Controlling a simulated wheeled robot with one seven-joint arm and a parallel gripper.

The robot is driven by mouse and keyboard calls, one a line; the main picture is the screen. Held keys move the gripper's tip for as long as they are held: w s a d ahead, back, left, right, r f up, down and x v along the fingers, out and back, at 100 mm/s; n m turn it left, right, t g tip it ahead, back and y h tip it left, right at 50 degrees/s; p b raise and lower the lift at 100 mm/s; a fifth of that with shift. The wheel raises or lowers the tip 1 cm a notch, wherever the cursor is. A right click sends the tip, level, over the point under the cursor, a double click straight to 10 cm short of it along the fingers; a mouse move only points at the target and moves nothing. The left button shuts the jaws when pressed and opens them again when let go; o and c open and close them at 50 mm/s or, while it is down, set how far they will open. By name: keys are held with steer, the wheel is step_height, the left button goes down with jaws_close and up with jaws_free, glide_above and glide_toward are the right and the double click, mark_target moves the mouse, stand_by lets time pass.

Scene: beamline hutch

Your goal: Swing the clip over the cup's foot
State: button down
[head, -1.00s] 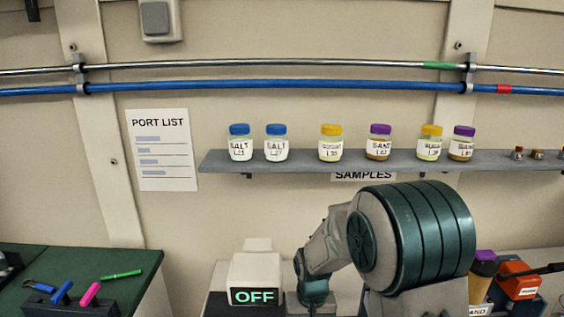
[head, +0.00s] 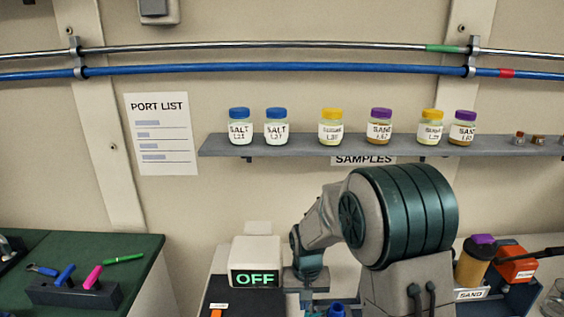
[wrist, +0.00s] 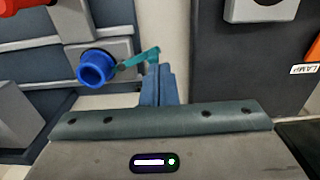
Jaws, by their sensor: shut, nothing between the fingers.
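In the wrist view, a blue round cup (wrist: 95,68) with a dark opening sits on a grey block. A thin teal clip (wrist: 140,58) runs right from beside the cup toward my fingers. My gripper (wrist: 160,70) is shut, its blue-grey fingertips close to the clip's right end; I cannot tell whether they touch it. The cup's foot is not clearly seen. In the head view, a blue piece at the bottom edge, likely the cup (head: 337,310), is partly cut off. The fingertips are not clear there.
An OFF display box (head: 256,265) stands left of my arm. A sand jar (head: 474,262) and an orange box (head: 514,264) are at the right. A green bench (head: 130,262) with small tools is at the left. A shelf of jars (head: 300,147) hangs behind.

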stand_by(0.3)
step_height(320, 180, up, 7)
steer(key=s+p, duration=0.1)
steer(key=p, duration=0.3)
stand_by(0.4)
